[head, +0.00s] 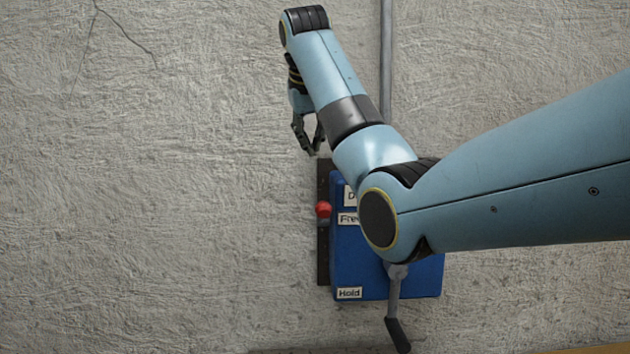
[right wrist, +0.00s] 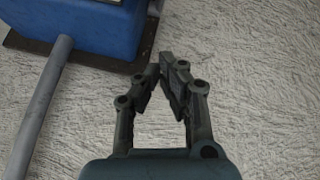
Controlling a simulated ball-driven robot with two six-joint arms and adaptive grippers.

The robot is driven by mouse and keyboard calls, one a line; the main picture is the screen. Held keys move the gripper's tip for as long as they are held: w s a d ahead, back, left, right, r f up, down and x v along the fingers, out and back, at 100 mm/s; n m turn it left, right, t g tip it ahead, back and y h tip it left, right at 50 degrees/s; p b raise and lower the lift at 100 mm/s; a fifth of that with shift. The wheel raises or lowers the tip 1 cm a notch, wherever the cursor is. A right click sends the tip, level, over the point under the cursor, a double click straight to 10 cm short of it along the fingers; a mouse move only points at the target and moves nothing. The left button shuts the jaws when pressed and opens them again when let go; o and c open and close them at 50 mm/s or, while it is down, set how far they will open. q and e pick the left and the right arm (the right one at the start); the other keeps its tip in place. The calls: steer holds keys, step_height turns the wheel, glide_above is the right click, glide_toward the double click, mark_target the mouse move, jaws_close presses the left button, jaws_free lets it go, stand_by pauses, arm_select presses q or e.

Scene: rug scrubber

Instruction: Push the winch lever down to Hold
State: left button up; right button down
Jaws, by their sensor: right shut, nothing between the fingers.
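The blue winch box (head: 345,270) is mounted on the wall on a dark backing plate, and my right arm covers much of its right and upper part. The red lever knob (head: 323,209) stands at the box's left side, level with the "Free" label (head: 348,219). The "Hold" label (head: 349,293) is lower, near the box's bottom left. My right gripper (head: 312,152) is shut and empty, above the knob and the box's top left corner, apart from the knob. In the right wrist view, the shut fingers (right wrist: 168,66) are beside the blue box (right wrist: 90,22). My left gripper is out of view.
A crank with a black handle (head: 397,334) hangs below the box. A grey pipe (head: 386,50) runs up the wall above it, and shows in the right wrist view (right wrist: 42,105). The rough wall (head: 150,200) left of the box is clear.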

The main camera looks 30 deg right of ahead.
steer(key=shift+w+r, duration=0.2)
steer(key=shift+r, duration=0.4)
steer(key=p, duration=0.5)
glide_above(325, 216)
steer(key=w, duration=0.4)
step_height(325, 216, down, 11)
steer(key=shift+s+d, duration=0.2)
steer(key=shift+d, duration=0.25)
steer(key=shift+f, duration=0.1)
